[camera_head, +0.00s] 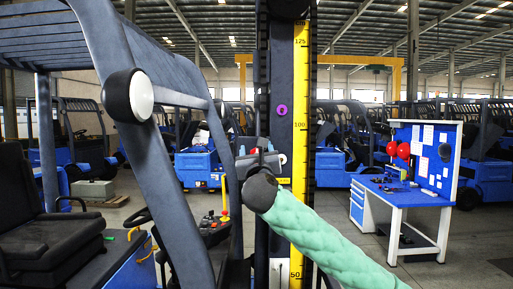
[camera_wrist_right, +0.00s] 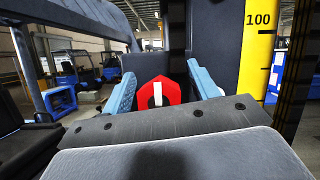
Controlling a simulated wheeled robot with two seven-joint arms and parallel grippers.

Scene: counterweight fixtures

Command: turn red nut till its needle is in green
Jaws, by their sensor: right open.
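The red nut (camera_wrist_right: 157,96) shows in the right wrist view, with a white upright bar on its face. My right gripper (camera_wrist_right: 163,80) is open, and its two light blue fingers stand on either side of the nut. I cannot tell whether they touch it. In the head view my right gripper (camera_head: 264,152) is in front of the dark mast, at the end of the green-sleeved arm, and the red nut is not clearly visible there. No needle or green zone can be made out in either view. My left gripper is in neither view.
A purple ring-shaped nut (camera_head: 281,110) sits higher on the mast. A yellow scale (camera_head: 300,90) runs down the mast to the right. A forklift frame and seat (camera_head: 45,240) stand at left. A blue workbench (camera_head: 405,192) stands at right, with open floor before it.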

